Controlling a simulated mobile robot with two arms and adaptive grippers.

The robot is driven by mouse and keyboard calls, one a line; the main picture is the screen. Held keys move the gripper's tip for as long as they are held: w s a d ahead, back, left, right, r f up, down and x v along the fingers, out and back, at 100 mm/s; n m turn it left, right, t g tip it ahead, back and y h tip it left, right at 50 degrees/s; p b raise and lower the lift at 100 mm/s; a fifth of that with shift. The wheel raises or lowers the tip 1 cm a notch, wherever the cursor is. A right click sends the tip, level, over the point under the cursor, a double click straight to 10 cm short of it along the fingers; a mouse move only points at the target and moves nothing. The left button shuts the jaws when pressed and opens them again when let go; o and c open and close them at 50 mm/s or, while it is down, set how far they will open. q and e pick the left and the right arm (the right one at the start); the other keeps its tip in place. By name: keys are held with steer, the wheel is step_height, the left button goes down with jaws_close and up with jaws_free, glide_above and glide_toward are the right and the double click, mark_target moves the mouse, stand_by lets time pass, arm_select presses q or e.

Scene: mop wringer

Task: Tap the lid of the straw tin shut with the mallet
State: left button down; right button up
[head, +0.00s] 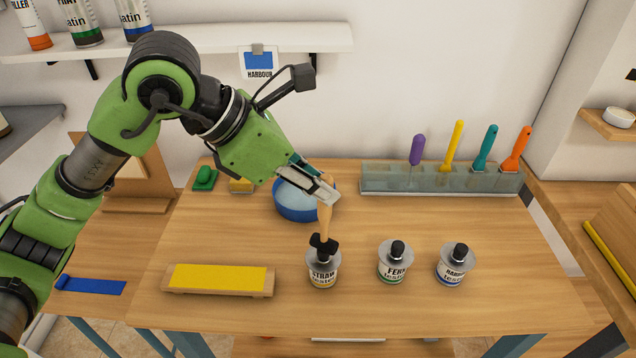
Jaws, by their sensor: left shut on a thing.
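My left gripper (318,190) is shut on the wooden handle of the mallet (325,220). The handle points down, and the black mallet head is at the top of the straw tin (323,275). I cannot tell whether the head touches the lid. The mallet head hides much of the straw tin's lid, so how it sits cannot be seen. The straw tin stands upright on the bench, its label facing me. My right gripper is not in view.
The fern tin (392,268) and a third tin (452,270), each with a black knob, stand to the right. A blue bowl (297,212) is behind the gripper. A yellow-topped board (218,277) lies left. A rack (440,180) of coloured-handled tools stands at the back right.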

arm_select(q)
steer(key=shift+r+p, duration=1.05)
steer(key=shift+r, duration=1.1)
steer(key=shift+r+p, duration=1.05)
steer(key=shift+r, duration=0.95)
